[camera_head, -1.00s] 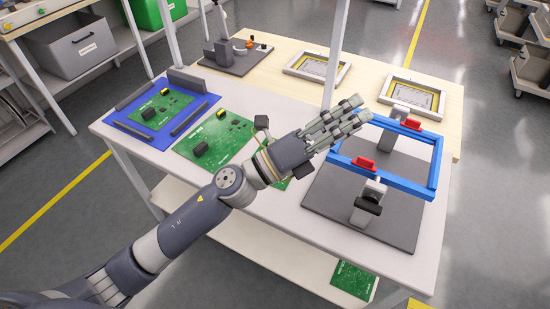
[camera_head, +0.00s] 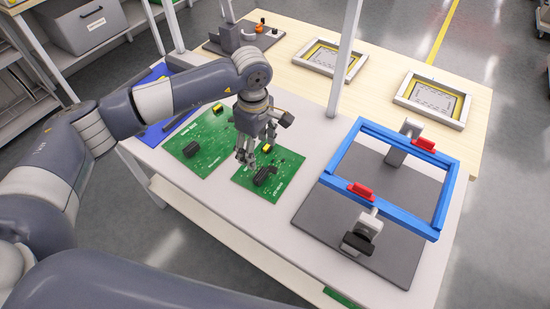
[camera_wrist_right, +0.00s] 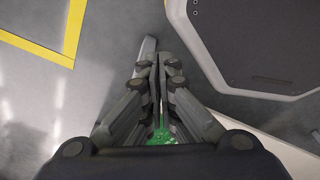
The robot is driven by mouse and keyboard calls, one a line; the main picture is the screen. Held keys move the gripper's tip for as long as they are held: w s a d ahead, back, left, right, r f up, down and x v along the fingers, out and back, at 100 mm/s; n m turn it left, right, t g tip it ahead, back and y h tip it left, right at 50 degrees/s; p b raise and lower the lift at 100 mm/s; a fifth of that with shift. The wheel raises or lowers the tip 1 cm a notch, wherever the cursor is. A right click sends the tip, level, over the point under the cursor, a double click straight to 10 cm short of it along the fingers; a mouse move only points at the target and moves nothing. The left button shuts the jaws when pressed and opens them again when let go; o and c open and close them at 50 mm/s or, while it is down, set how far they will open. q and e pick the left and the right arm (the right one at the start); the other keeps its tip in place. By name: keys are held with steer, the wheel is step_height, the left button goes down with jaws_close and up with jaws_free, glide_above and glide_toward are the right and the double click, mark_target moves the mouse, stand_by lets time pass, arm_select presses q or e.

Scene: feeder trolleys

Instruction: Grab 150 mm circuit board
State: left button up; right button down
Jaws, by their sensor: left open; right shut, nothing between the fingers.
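Two green circuit boards lie flat on the white table in the head view. The larger board (camera_head: 197,145) is on the left. The smaller board (camera_head: 284,165) is right of it, with black and yellow parts. I cannot read which is marked 150 mm. My left gripper (camera_head: 246,160) points down, open and empty, over the upper left part of the smaller board; whether the fingertips touch it I cannot tell. My right gripper (camera_wrist_right: 159,65) is shut and empty in the right wrist view, with a sliver of green (camera_wrist_right: 160,136) between its finger bases.
A blue frame (camera_head: 352,140) sits in clamps on a dark plate (camera_head: 315,215) at the right. A blue tray (camera_head: 158,74) is mostly behind my left arm. A white upright post (camera_head: 344,65) stands behind the boards. Two framed stencils (camera_head: 325,60) (camera_head: 430,98) lie on the wooden table behind.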

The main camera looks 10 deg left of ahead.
mark_target(260, 173)
arm_select(q)
steer(key=f, duration=0.2)
steer(key=s+f, duration=0.1)
steer(key=shift+s+a+f+p, duration=0.15)
steer(key=shift+s+f+p, duration=0.05)
steer(key=shift+f+p, duration=0.15)
steer(key=shift+d+f, duration=0.2)
steer(key=shift+f, duration=0.15)
steer(key=f+p, duration=0.2)
steer(key=f, duration=0.2)
steer(key=shift+d+f, duration=0.2)
steer(key=shift+w+f, duration=0.1)
steer(key=shift+f, duration=0.05)
steer(key=c, duration=1.3)
arm_select(e)
steer(key=s+r, duration=0.2)
steer(key=s, duration=0.3)
steer(key=shift+s+a+r+g, duration=0.3)
steer(key=shift+r+g, duration=0.1)
